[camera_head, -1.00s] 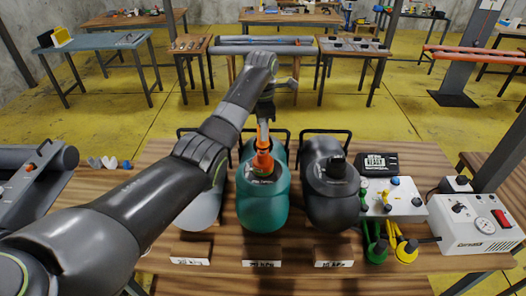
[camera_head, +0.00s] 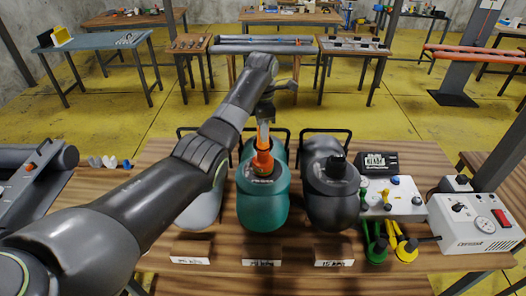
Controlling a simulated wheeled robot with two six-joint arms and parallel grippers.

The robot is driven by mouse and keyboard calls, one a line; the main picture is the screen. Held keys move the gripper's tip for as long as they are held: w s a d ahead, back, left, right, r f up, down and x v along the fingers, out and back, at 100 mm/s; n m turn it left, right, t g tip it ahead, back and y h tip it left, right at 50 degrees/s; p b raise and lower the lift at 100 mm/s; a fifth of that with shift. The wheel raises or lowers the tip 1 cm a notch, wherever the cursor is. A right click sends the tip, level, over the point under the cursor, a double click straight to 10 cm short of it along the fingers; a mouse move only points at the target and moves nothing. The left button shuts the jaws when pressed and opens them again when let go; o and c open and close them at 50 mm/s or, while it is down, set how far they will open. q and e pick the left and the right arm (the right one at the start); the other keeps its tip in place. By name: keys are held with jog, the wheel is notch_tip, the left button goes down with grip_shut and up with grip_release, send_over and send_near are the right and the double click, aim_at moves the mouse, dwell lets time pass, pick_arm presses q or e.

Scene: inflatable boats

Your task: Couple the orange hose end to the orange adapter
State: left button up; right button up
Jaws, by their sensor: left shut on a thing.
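My left gripper (camera_head: 265,116) points down over the teal rounded vessel (camera_head: 263,204), the middle of three on the table. It is shut on an orange piece, seemingly the orange hose end (camera_head: 263,142), which stands about upright at the vessel's top. An orange collar (camera_head: 262,162), seemingly the orange adapter, sits right below it on the vessel. At this size I cannot tell where one orange part stops and the other starts, or whether they are joined. My left arm crosses from the lower left and hides part of the left vessel. My right gripper is not in view.
A grey vessel (camera_head: 200,211) stands left and a black vessel (camera_head: 331,198) right, with dark handle frames behind. Further right are a white panel with valves (camera_head: 393,204), green and yellow fittings, and a white control box (camera_head: 474,226). Small labelled blocks line the front.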

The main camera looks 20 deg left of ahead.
pick_arm(q)
jog(key=shift+f, duration=0.55)
jog(key=o, duration=1.1)
jog(key=shift+c, duration=0.2)
jog(key=shift+r, duration=0.1)
